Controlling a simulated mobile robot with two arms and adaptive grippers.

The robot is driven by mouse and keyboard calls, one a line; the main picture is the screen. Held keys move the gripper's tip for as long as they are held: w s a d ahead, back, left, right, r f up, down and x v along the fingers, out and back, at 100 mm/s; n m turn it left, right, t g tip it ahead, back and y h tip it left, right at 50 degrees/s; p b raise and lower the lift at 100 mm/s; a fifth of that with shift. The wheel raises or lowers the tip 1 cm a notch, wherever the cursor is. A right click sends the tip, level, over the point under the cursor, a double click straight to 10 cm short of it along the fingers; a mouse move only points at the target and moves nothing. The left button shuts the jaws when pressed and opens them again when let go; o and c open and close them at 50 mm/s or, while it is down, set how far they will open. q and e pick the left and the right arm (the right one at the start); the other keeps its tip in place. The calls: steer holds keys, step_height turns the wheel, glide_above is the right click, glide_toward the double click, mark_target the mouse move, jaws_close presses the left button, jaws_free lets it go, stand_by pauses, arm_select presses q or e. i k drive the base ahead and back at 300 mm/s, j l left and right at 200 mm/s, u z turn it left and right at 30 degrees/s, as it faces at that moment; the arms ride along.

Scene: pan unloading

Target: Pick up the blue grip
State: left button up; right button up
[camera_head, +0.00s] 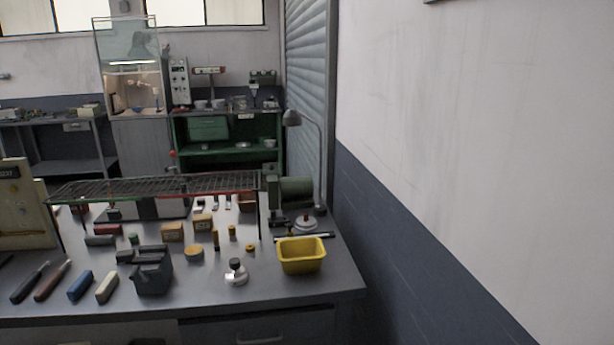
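A blue grip (81,286), a short block-like piece, lies on the grey workbench (210,299) near its front edge at the left. It lies at a slant, between a dark reddish-brown handled tool (52,281) on its left and a cream-coloured grip (107,287) on its right. It appears apart from both. Neither of my grippers shows in the head view, so nothing is seen touching the blue grip.
A dark vise-like block (152,272) stands right of the cream grip. A yellow bin (302,256) sits near the bench's right end. A wire rack (160,186) spans above small boxes and cylinders behind. A wall (480,150) rises at the right.

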mark_target(75, 292)
steer(key=u, duration=1.45)
